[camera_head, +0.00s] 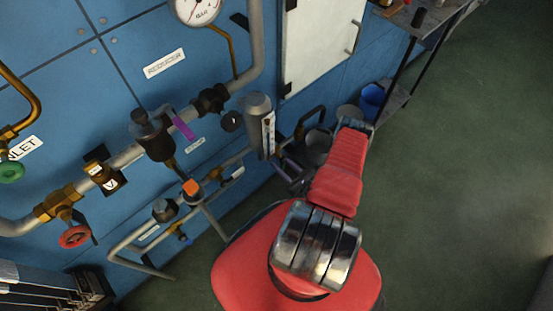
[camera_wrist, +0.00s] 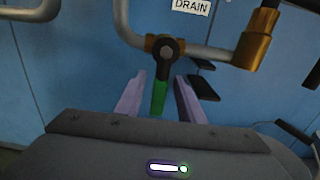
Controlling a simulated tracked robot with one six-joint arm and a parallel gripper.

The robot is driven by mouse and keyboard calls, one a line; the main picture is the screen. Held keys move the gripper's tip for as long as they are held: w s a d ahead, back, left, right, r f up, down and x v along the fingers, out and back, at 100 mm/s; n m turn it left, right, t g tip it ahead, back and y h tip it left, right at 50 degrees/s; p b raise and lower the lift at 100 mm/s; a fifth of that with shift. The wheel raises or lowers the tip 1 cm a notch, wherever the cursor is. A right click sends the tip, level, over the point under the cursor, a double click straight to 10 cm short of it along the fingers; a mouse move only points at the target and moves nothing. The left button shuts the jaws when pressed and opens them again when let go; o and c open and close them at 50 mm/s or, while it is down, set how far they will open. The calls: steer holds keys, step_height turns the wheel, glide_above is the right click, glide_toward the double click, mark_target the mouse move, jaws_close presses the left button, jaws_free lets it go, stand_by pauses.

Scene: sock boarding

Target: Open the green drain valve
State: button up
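The green drain valve lever (camera_wrist: 159,98) hangs down from a dark round pivot on a grey pipe in the wrist view. A white DRAIN label (camera_wrist: 191,6) is on the blue wall above and to its right. My gripper (camera_wrist: 159,84) is open, with one purple finger on each side of the lever in the picture. Gaps show between the lever and both fingers; how deep the lever sits between them I cannot tell. In the head view my red arm covers this area and the green lever is not visible.
Pipes with a brass fitting (camera_wrist: 252,50) run close by on the right. In the head view, a red handwheel (camera_head: 74,237), a purple lever (camera_head: 184,128) and an orange-capped valve (camera_head: 191,187) stand left of my arm. A blue bucket (camera_head: 371,99) is behind; green floor is clear at right.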

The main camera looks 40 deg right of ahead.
steer(key=shift+w, duration=1.6)
steer(key=shift+c, duration=0.5)
jaws_close()
